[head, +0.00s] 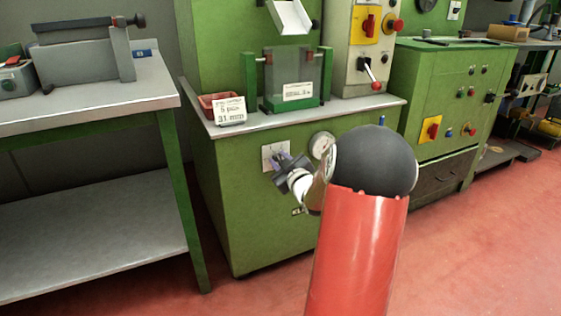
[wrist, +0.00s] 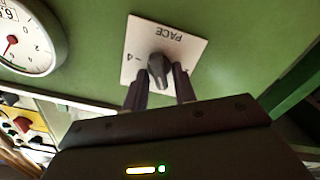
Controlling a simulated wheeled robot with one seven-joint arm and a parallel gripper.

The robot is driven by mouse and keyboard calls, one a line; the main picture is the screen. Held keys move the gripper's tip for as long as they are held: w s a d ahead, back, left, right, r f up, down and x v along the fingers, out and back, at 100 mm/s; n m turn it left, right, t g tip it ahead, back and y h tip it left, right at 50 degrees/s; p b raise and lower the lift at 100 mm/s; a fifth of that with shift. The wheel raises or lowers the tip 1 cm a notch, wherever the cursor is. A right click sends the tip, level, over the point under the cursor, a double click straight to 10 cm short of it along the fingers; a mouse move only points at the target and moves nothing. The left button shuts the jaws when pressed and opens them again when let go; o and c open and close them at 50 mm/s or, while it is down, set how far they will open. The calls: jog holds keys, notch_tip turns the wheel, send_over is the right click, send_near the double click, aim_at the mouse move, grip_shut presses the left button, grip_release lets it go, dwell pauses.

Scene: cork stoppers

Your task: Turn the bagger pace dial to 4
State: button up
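The pace dial is a grey knob (wrist: 158,70) on a white plate (wrist: 171,35) marked PACE, upside down in the wrist view. A 4 with a tick shows left of the knob; the mark on the right is mostly hidden by a finger. I cannot tell which mark the knob points at. My gripper (wrist: 160,88) is open, one dark finger on each side of the knob, with gaps visible beside it. In the head view the plate (head: 268,152) is on the green cabinet front, and my gripper (head: 280,161) is close in front, hiding the knob.
A round gauge (head: 321,146) is right of the plate, close to my wrist. The grey ledge (head: 250,127) above carries a sign card (head: 229,111) and a red tray (head: 215,98). A workbench (head: 95,95) stands at the left. Red floor is open in front.

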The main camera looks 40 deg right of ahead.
jog(key=c, duration=0.4)
jog(key=shift+o, duration=0.2)
jog(key=m+p, duration=0.2)
jog(key=m, duration=0.3)
jog(key=shift+d+r, duration=0.1)
jog(key=shift+d, duration=0.05)
jog(key=m+p, duration=0.3)
jog(key=m, duration=0.3)
jog(key=m+p, duration=0.3)
jog(key=m, duration=0.3)
jog(key=m+p, duration=0.4)
jog(key=m, duration=0.2)
jog(key=shift+s+d+f+m, duration=0.15)
jog(key=shift+d+f+m, duration=0.15)
jog(key=shift+f+m, duration=0.1)
